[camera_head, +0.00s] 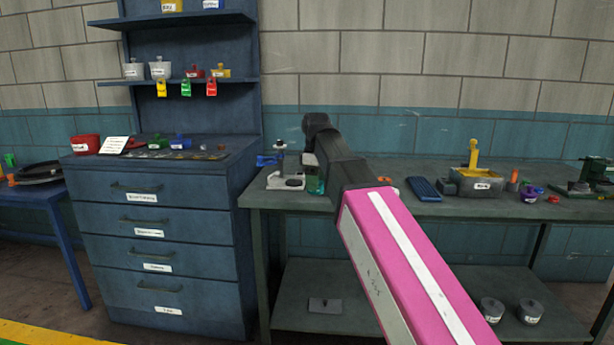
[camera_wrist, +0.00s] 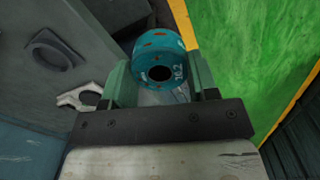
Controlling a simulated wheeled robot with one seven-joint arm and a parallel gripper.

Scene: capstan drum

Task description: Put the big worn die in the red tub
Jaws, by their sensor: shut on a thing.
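In the wrist view my gripper (camera_wrist: 158,88) is shut on a teal ring-shaped die (camera_wrist: 172,62) with a dark central hole, brown worn spots and white figures that seem to read 26.2. One green finger is on each side of it. In the head view my arm reaches over the bench, and the green fingers of my gripper (camera_head: 316,186) show low over its left part, partly behind the arm. A red tub (camera_head: 86,145) with a white label stands at the left end of the blue cabinet top, well left of my gripper. Its inside is hidden.
The blue cabinet (camera_head: 170,230) also bears a white card (camera_head: 115,145) and small green and blue containers. Shelves with pots and coloured tags rise behind. A grey stand (camera_head: 283,172) is close left of my gripper. A yellow-armed device (camera_head: 474,180) stands farther right on the bench.

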